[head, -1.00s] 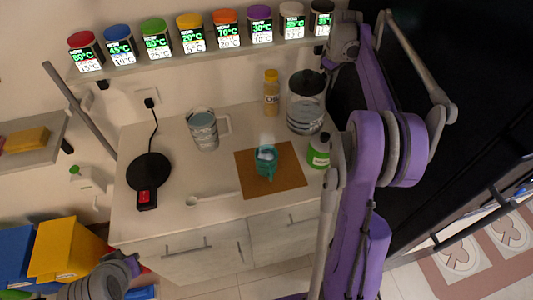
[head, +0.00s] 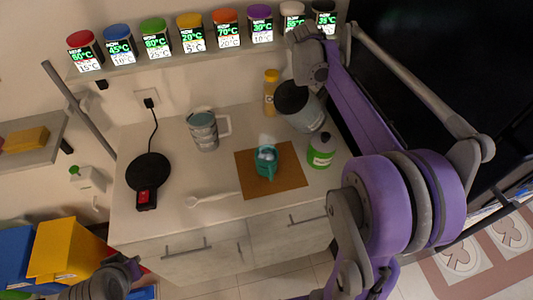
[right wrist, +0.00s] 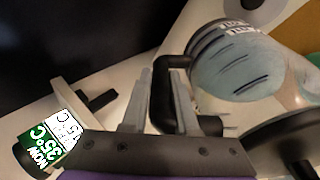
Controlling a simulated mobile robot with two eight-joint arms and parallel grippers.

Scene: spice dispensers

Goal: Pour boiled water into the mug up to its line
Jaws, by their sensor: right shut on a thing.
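The teal mug (head: 265,163) stands upright on a brown mat (head: 289,180), with something pale in its mouth and faint steam above. The glass kettle with a black top (head: 293,98) is tilted, its top leaning left, at the counter's back right, apart from the mug. My right gripper (head: 310,62) is at the kettle's far side. In the right wrist view its fingers are closed on the kettle's black handle (right wrist: 168,95). The mug's line cannot be made out. My left gripper (head: 132,268) is low at the left edge; its fingers are not clear.
A grey measuring jug (head: 204,130) stands left of the mat. The black kettle base (head: 148,172), a white spoon (head: 210,199), a green bottle (head: 320,150) and a yellow-capped jar (head: 271,92) share the counter. Several spice jars (head: 191,34) line the shelf above.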

